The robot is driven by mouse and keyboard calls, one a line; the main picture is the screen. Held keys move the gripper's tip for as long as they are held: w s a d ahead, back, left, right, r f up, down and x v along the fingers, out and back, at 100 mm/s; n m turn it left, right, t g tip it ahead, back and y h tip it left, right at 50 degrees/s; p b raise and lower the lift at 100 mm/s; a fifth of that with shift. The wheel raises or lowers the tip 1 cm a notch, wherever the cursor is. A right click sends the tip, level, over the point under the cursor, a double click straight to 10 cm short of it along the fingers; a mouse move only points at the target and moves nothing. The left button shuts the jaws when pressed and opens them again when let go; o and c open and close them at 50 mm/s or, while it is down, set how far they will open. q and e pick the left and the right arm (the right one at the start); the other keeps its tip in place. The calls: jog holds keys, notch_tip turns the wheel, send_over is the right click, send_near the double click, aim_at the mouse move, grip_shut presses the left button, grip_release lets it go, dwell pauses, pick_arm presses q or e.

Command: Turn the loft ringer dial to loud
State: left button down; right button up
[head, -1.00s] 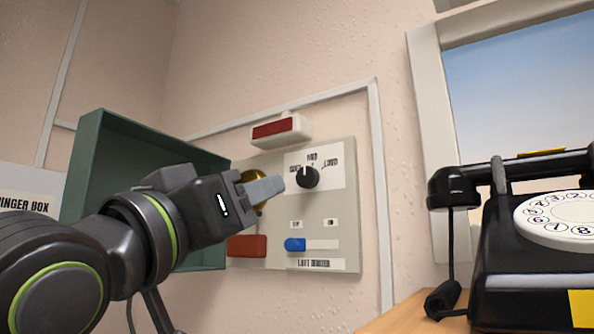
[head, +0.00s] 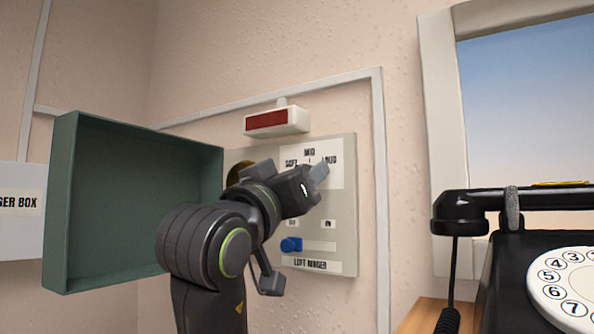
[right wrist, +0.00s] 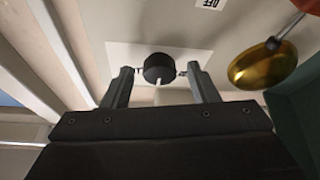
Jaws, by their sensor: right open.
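The loft ringer panel (head: 343,230) is on the wall, with SOFT, MID and LOUD printed on a white plate (head: 334,152). My right gripper (head: 318,176) is in front of that plate and hides the dial in the head view. In the right wrist view the black dial (right wrist: 159,68) shows between the open fingers of my right gripper (right wrist: 160,78), one finger on each side. The dial's white pointer faces down in that view, which appears turned over; this matches MID. My left gripper is not in view.
A green open box (head: 66,215) sticks out left of the panel. A brass bell (right wrist: 263,68) is beside the dial. A blue slider (head: 291,244) is below it and a red-fronted lamp (head: 275,120) above. A black phone (head: 510,270) stands at right.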

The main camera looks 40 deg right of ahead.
jog(key=shift+a, duration=0.1)
jog(key=shift+c, duration=0.2)
jog(key=c, duration=0.9)
jog(key=shift+c, duration=0.2)
jog(key=shift+w+r+m+g+h+b, duration=0.1)
jog(key=shift+m+g+h+b, duration=0.15)
jog(key=shift+m+g+b, duration=1.45)
jog(key=shift+w+f+m+g+h+p, duration=0.1)
jog(key=shift+m+g+h+p, duration=0.5)
jog(key=shift+m, duration=2.5)
jog(key=shift+w+r+m+g+y+b, duration=0.1)
jog(key=shift+m+g+b, duration=1.2)
jog(key=shift+m, duration=1.1)
